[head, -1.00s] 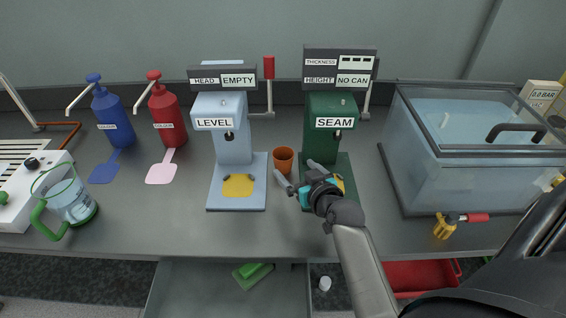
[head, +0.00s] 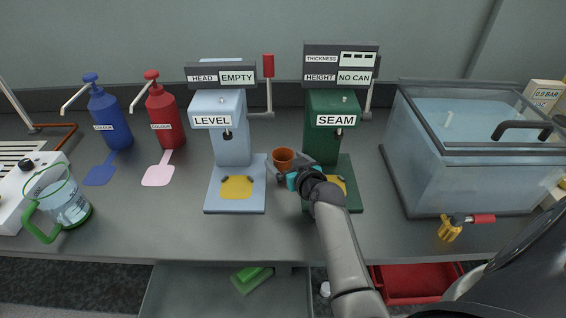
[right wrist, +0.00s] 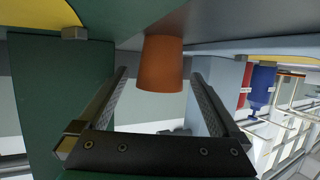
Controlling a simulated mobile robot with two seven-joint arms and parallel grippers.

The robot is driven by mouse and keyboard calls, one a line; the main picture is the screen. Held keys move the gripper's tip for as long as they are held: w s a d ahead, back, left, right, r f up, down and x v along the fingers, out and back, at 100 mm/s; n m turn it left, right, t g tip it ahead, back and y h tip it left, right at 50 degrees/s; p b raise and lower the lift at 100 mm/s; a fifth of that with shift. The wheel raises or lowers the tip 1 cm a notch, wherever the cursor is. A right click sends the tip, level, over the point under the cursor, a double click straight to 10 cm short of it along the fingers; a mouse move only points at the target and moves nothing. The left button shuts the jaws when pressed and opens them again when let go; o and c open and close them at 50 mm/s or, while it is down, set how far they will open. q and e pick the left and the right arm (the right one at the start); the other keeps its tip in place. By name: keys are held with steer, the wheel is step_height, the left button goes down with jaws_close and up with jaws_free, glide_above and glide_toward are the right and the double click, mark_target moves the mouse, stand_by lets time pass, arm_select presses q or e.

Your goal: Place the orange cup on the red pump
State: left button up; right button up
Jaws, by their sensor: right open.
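The orange cup (head: 283,157) stands upright on the grey counter between the LEVEL and SEAM machines. In the right wrist view the cup (right wrist: 161,65) shows between the finger ends. My right gripper (head: 285,174) is open at the near side of the cup, with its fingers on either side and gaps showing. The red pump (head: 166,118) stands at the back left, beside the blue pump, with a pale pink patch (head: 158,174) under its spout. Part of the red pump shows in the wrist view (right wrist: 246,85). My left gripper is not in view.
The blue LEVEL machine (head: 218,196) and green SEAM machine (head: 348,168) flank the cup closely. The blue pump (head: 110,122) stands left of the red one. A glass jug (head: 68,208) is at left and a water tank (head: 470,180) at right. Counter between pumps and LEVEL is clear.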

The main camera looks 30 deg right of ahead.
steer(key=shift+c, duration=0.2)
steer(key=c, duration=1.3)
steer(key=shift+o, duration=0.2)
steer(key=shift+r, duration=0.15)
